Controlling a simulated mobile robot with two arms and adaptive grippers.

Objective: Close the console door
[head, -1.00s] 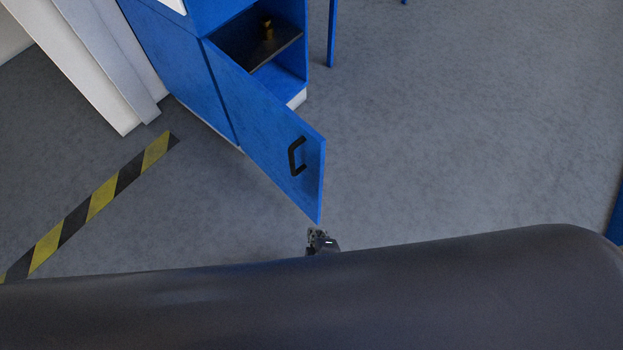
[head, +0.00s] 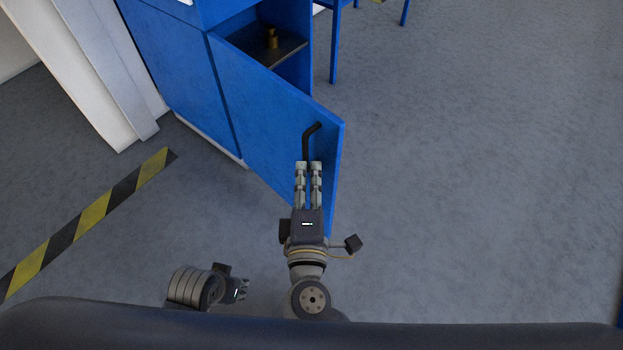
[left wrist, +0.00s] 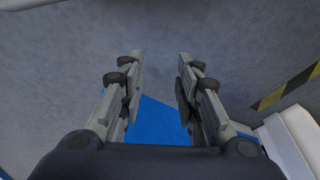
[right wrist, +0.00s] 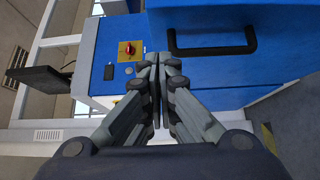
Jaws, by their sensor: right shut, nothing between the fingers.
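The blue console door (head: 260,110) stands open, swung out from the cabinet. Its black handle (head: 312,138) is on the face towards me and also shows in the right wrist view (right wrist: 212,51). My right gripper (head: 308,165) is shut and empty, in front of the door with its tips by the handle's lower part. I cannot tell whether it touches. In the right wrist view its fingers (right wrist: 158,58) are pressed together beside the handle. My left gripper (head: 243,289) is low, left of the right wrist, away from the door. In the left wrist view its fingers (left wrist: 158,70) are apart and empty.
The open cabinet has a dark shelf (head: 285,50) holding a small brass object (head: 271,38). A white column (head: 95,75) stands left. Yellow-black floor tape (head: 90,218) runs at the left. The floor at right is clear. A red knob (right wrist: 129,49) shows on a blue panel.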

